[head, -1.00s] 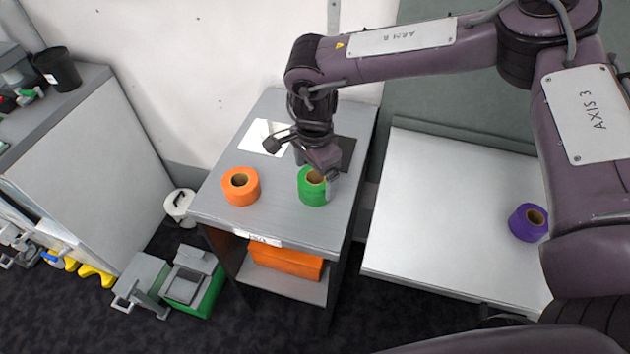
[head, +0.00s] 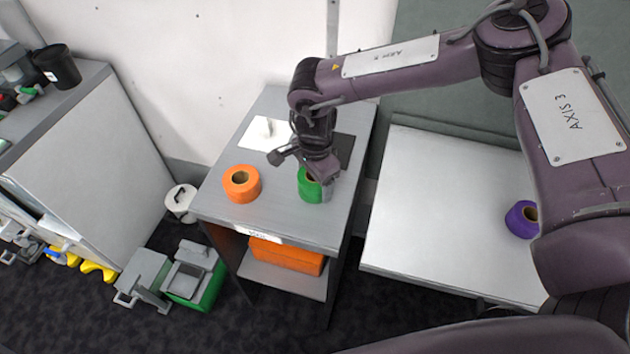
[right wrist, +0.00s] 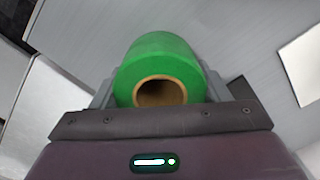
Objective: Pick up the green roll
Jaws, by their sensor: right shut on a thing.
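The green roll (head: 310,190) stands on the grey top of the small table (head: 222,203), near its right side in the head view. My right gripper (head: 326,186) reaches down over it and is shut on it. In the right wrist view the green roll (right wrist: 160,66) sits between the two grey fingers, its brown core hole facing the camera. In the head view the gripper hides the roll's right part. I cannot tell whether the roll is clear of the tabletop. My left gripper is not in view.
An orange roll (head: 241,184) stands left of the green one. Behind are a white square (head: 262,131) and a dark square (head: 344,147). A purple roll (head: 522,219) rests on the white surface (head: 440,220) at right. An orange box (head: 286,256) sits on the lower shelf.

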